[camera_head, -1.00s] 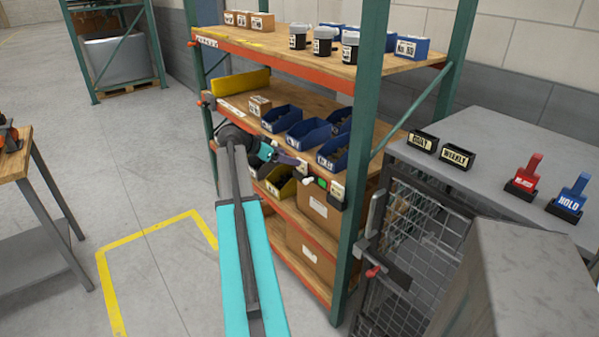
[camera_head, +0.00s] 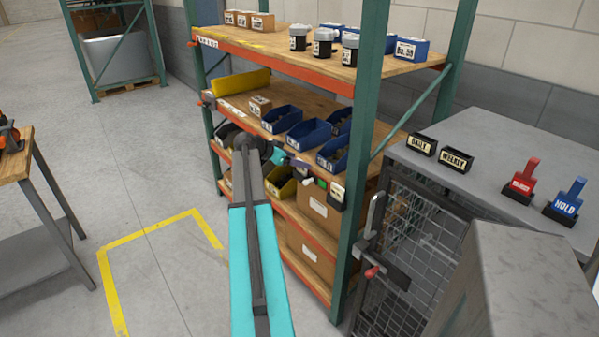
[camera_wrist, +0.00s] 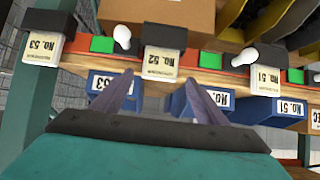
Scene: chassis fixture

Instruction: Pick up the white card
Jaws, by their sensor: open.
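Several white cards stand in black holders along the orange shelf edge. In the wrist view, which looks upside down, the card marked No. 52 (camera_wrist: 160,63) is in the middle, No. 53 (camera_wrist: 41,50) at the left and No. 51 (camera_wrist: 263,80) at the right. My gripper (camera_wrist: 161,88) is open and empty, its two purple-grey fingers pointing toward the No. 52 card, with the card's end near the gap between the tips. I cannot tell if they touch. In the head view my gripper (camera_head: 297,163) is at the shelf edge, left of a card (camera_head: 337,191) in a black holder.
Green buttons (camera_wrist: 102,44) and white knobs (camera_wrist: 122,36) sit between the holders, close to the fingers. Blue bins (camera_head: 308,132) stand on the shelf behind. A green rack post (camera_head: 358,150) is at the right, beside a mesh cage (camera_head: 410,250). Open floor lies left.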

